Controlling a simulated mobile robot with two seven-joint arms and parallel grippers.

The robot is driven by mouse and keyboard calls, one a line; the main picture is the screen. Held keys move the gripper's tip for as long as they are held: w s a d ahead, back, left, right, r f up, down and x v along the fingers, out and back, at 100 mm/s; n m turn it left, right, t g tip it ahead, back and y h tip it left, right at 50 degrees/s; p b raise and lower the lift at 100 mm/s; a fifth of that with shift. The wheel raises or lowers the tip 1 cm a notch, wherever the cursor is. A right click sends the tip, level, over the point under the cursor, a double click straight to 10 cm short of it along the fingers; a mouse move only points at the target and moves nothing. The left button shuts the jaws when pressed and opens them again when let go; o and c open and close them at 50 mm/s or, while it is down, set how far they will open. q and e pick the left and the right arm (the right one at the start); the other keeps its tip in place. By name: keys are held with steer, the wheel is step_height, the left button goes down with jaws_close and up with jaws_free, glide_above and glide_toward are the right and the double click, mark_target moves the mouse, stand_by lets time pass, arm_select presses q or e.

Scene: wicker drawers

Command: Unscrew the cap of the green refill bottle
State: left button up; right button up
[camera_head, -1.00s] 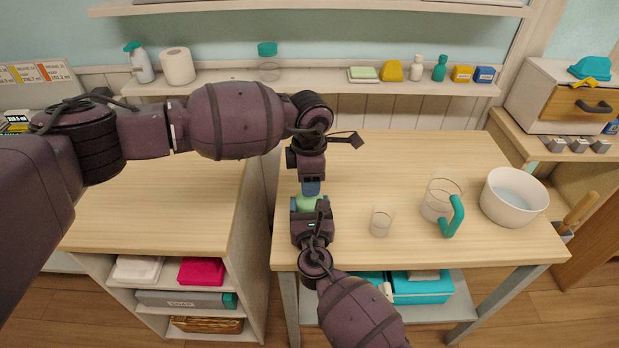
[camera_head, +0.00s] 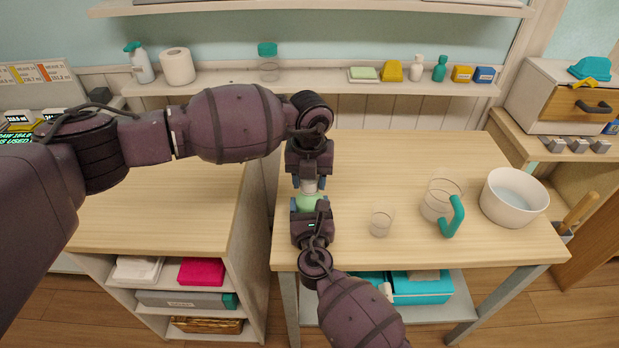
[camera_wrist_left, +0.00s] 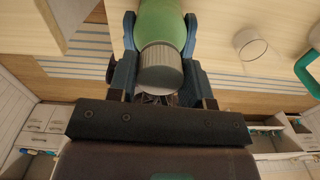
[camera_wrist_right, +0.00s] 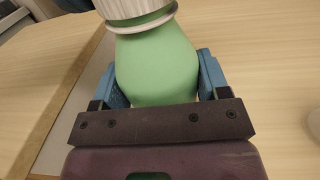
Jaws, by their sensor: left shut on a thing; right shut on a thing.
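The green refill bottle (camera_head: 309,204) has a light ribbed screw cap (camera_head: 310,186). My right gripper (camera_head: 309,209) is shut around the bottle's body; the right wrist view shows the green body (camera_wrist_right: 155,62) between its blue fingers, with the ribbed cap (camera_wrist_right: 134,8) at the top edge. My left gripper (camera_head: 310,183) is shut on the cap from the far side, one finger on each side. In the left wrist view the cap (camera_wrist_left: 160,70) sits between the fingers, with the green bottle (camera_wrist_left: 161,24) beyond. The thread is hidden, so I cannot tell how loose the cap is.
The light wood table (camera_head: 400,165) bears a small glass (camera_head: 381,222), a clear jug (camera_head: 441,199) with a teal handle and a white bowl (camera_head: 514,197), all right of my grippers. A wall shelf (camera_head: 330,85) holds bottles and boxes behind. The table's middle is clear.

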arm_select(q)
steer(key=shift+n, duration=0.4)
steer(key=shift+r, duration=0.15)
stand_by(0.4)
steer(key=shift+r, duration=0.75)
steer(key=shift+r, duration=0.35)
steer(key=shift+r, duration=1.9)
arm_select(e)
steer(key=o, duration=1.8)
steer(key=shift+s, duration=0.15)
